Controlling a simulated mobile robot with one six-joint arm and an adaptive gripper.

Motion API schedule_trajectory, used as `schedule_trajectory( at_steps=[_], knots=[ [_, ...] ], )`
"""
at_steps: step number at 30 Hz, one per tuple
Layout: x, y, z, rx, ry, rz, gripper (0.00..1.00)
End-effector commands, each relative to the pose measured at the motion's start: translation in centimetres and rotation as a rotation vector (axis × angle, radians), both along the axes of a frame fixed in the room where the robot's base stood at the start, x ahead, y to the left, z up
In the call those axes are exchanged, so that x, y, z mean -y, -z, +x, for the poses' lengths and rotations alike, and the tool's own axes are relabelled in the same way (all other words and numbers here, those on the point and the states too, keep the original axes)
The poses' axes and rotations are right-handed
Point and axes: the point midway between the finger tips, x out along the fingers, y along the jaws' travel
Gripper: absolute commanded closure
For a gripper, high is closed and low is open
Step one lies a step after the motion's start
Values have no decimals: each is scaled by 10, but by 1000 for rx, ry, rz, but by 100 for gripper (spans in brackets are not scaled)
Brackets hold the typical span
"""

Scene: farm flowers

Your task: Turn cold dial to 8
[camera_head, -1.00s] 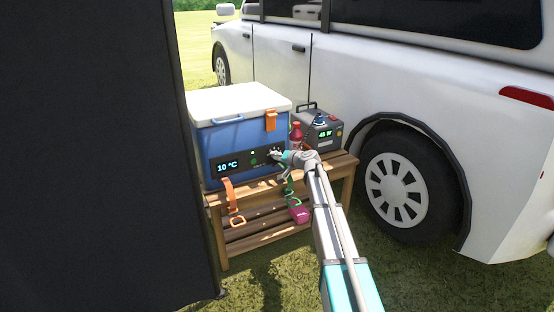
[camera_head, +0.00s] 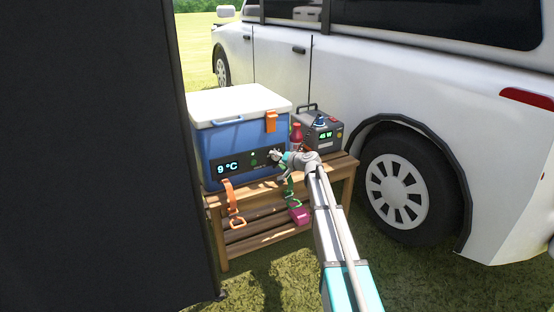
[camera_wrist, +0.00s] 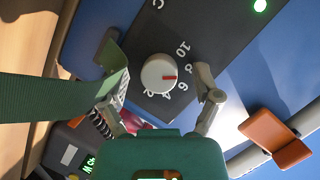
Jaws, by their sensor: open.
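The blue cooler (camera_head: 232,140) with a white lid stands on a wooden bench. Its dark control panel (camera_head: 240,162) shows a lit "9 °C". The white cold dial (camera_wrist: 158,73) has a red pointer aimed to the right in the wrist view, near the 8 and 6 of its printed scale. My gripper (camera_wrist: 163,82) is open, with one finger on each side of the dial and visible gaps between.
A grey power box (camera_head: 320,130) and a red bottle (camera_head: 296,136) stand on the bench (camera_head: 340,165) right of the cooler. Orange straps (camera_head: 229,195) and a green strap (camera_wrist: 50,100) hang nearby. A white vehicle (camera_head: 400,80) stands behind; a dark panel (camera_head: 90,150) blocks the left.

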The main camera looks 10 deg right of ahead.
Motion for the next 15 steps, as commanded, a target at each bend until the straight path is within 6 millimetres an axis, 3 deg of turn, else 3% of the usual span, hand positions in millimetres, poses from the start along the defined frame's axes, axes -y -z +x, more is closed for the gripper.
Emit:
schedule_trajectory(
  at_steps=[8, 11, 15],
  knots=[
    [-4, -2, -9, -10, -11, -13, 19],
    [-10, -3, -23, -31, -36, -38, 19],
    [-25, -4, -59, -86, -93, -107, 19]
  ],
)
